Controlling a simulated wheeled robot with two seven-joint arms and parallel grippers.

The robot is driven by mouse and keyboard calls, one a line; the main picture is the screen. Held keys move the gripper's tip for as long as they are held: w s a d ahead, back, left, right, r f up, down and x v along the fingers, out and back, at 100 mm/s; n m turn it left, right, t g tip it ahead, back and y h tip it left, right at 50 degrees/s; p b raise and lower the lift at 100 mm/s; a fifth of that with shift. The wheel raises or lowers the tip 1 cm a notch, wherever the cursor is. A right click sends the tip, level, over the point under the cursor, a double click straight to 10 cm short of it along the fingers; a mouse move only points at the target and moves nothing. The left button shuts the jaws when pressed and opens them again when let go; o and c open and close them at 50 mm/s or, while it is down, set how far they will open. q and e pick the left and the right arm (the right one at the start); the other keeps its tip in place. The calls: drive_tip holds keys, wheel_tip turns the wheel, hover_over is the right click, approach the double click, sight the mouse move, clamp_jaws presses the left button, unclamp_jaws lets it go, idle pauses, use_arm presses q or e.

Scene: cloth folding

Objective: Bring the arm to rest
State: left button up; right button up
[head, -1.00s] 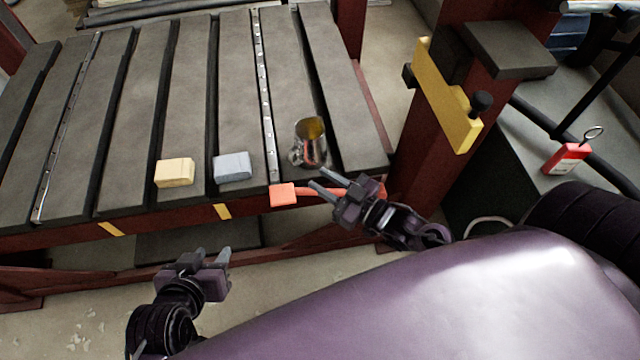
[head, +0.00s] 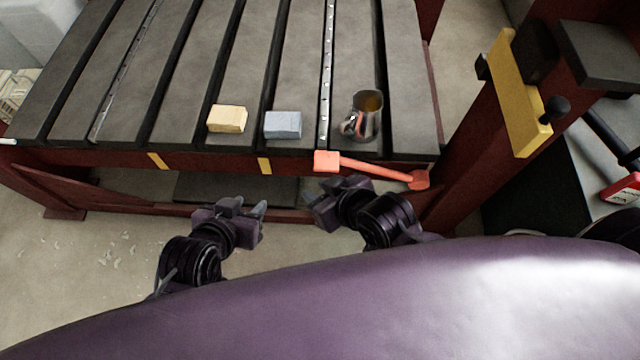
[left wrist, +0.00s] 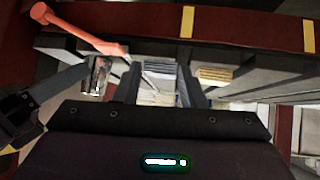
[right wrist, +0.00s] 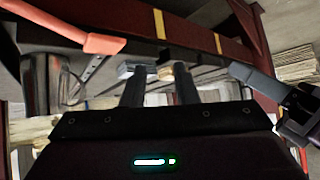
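My left gripper (head: 248,206) is in front of the table's front edge, low and close to my body, empty. Its two fingers stand apart in the left wrist view (left wrist: 165,85). My right gripper (head: 322,192) is beside it to the right, also empty and clear of the table. Its fingers stand apart in the right wrist view (right wrist: 160,88). The grippers face roughly toward each other with a gap between them. No cloth is recognisable on the table.
The slatted table (head: 405,90) holds a yellow block (head: 227,119), a blue-grey block (head: 283,125) and a metal pitcher (head: 361,118). An orange-red handle (head: 375,168) runs along its front edge. A dark red post (head: 470,150) with a yellow bracket (head: 515,95) stands right.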

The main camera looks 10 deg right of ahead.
idle(0.3)
